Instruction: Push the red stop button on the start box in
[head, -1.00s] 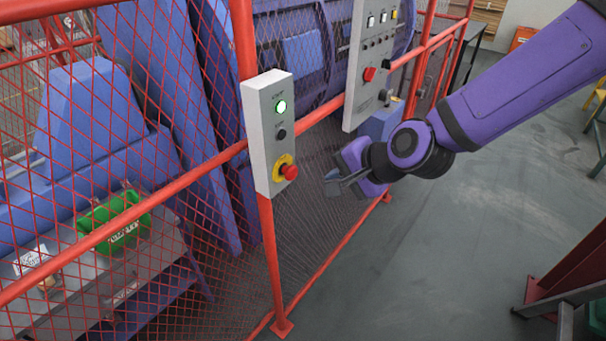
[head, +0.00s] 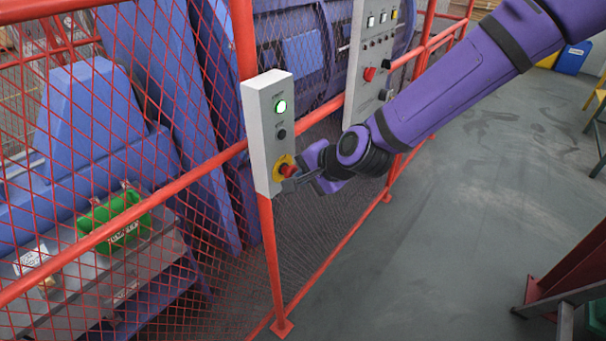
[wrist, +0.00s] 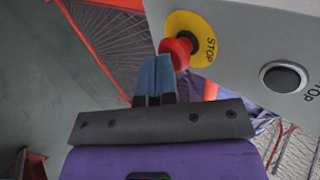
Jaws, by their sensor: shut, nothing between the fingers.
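The start box (head: 262,150) is a grey-white box on a red fence post. In the wrist view the red stop button (wrist: 178,50) stands out from a yellow disc marked STOP. My gripper (head: 292,181) is shut and empty. In the wrist view its fingertips (wrist: 157,62) are right beside the red button, overlapping its lower left edge; I cannot tell whether they touch it.
A red mesh fence (head: 200,167) runs along the purple machine. A larger control panel (head: 372,60) with its own red button (head: 369,74) hangs to the right, behind my arm. A dark red steel frame (head: 575,275) stands at lower right.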

